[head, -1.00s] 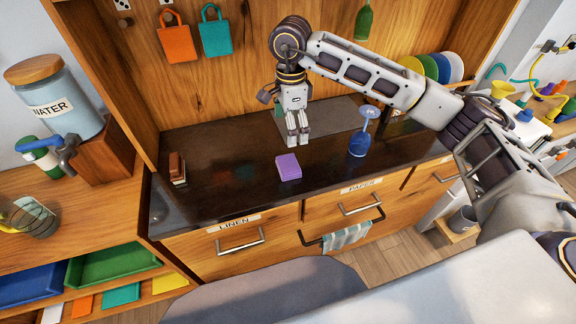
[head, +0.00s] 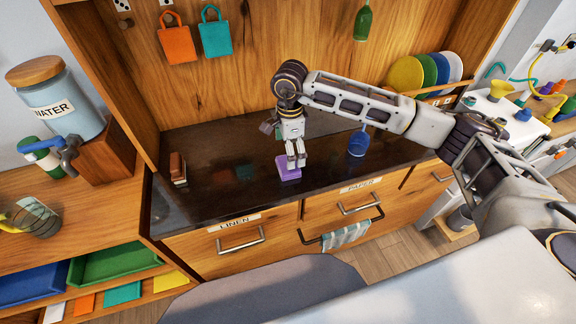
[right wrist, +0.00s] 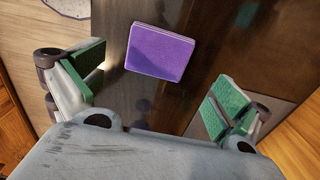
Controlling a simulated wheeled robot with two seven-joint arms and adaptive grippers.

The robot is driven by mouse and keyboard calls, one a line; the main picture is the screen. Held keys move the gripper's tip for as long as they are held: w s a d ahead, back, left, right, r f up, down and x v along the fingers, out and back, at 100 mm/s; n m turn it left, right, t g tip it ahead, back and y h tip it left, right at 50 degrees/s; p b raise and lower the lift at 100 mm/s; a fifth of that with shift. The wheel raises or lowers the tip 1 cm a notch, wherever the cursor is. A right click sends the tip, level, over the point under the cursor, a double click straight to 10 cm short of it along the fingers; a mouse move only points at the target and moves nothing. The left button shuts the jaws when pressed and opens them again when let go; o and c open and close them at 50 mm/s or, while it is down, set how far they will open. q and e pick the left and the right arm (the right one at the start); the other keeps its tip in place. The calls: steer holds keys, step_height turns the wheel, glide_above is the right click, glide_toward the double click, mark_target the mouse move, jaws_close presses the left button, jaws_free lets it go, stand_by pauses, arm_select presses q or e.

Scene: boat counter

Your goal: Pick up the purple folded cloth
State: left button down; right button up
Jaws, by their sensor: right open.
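The purple folded cloth (head: 288,172) lies flat on the dark counter, near its front edge. My right gripper (head: 291,163) is above the cloth and hides part of it in the head view. In the right wrist view the purple folded cloth (right wrist: 160,53) shows whole, ahead of and between the two green-padded fingers. The fingers of my right gripper (right wrist: 155,98) are spread wide and hold nothing. The cloth appears apart from both fingers. My left gripper is not in view.
A blue cup (head: 358,143) stands on the counter to the right of the gripper, partly under my arm. A small brown object (head: 178,168) stands at the left end. Drawers (head: 240,238) lie below.

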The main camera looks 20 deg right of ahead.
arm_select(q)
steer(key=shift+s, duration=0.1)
arm_select(e)
steer(key=shift+f, duration=0.35)
steer(key=f, duration=0.1)
steer(key=f+p, duration=0.1)
steer(key=f, duration=0.1)
steer(key=shift+s+a+f, duration=0.1)
steer(key=shift+a+f, duration=0.15)
steer(key=shift+a, duration=0.05)
steer(key=shift+f, duration=0.5)
steer(key=shift+c, duration=0.6)
steer(key=c, duration=0.8)
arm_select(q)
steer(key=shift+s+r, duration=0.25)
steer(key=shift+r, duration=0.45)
arm_select(e)
steer(key=shift+c, duration=0.3)
